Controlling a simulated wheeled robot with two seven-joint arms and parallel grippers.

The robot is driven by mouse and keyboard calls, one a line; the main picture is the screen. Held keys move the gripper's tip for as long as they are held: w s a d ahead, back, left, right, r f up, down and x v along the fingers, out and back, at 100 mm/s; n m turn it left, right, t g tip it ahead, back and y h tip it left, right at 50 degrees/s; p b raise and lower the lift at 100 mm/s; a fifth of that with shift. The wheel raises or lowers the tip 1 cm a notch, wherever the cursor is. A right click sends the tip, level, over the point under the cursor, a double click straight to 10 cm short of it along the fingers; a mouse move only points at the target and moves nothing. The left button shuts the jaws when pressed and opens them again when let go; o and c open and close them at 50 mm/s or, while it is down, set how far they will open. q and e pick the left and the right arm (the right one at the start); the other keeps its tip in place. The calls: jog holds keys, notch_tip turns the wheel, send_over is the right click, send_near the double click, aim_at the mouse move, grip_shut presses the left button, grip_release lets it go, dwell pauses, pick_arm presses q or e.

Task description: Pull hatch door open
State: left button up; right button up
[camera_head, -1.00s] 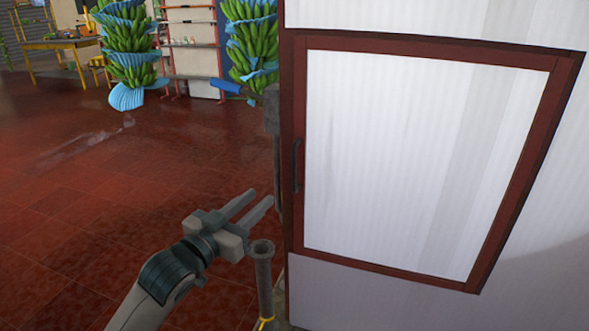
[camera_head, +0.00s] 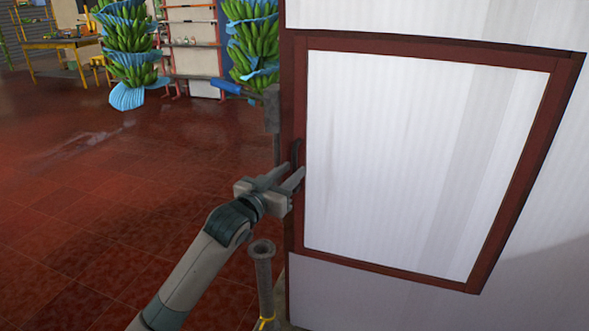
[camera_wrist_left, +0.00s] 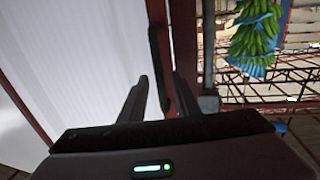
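The hatch door (camera_head: 425,160) is a white panel in a dark red frame, and it is shut in the white wall. Its dark upright handle (camera_head: 296,153) is on the left side of the frame. My left gripper (camera_head: 294,172) is at the lower part of the handle with its fingers apart. In the left wrist view the handle (camera_wrist_left: 160,70) rises between the lines of the two fingers (camera_wrist_left: 160,92). I cannot tell whether either finger touches it. My right gripper is not in view.
Hanging banana bunches (camera_head: 128,50) and a yellow table (camera_head: 58,50) are at the back left. The red tiled floor (camera_head: 90,210) on the left is clear.

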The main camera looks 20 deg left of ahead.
pick_arm(q)
jog(key=shift+x, duration=1.15)
grip_shut()
jog(key=shift+s, duration=0.15)
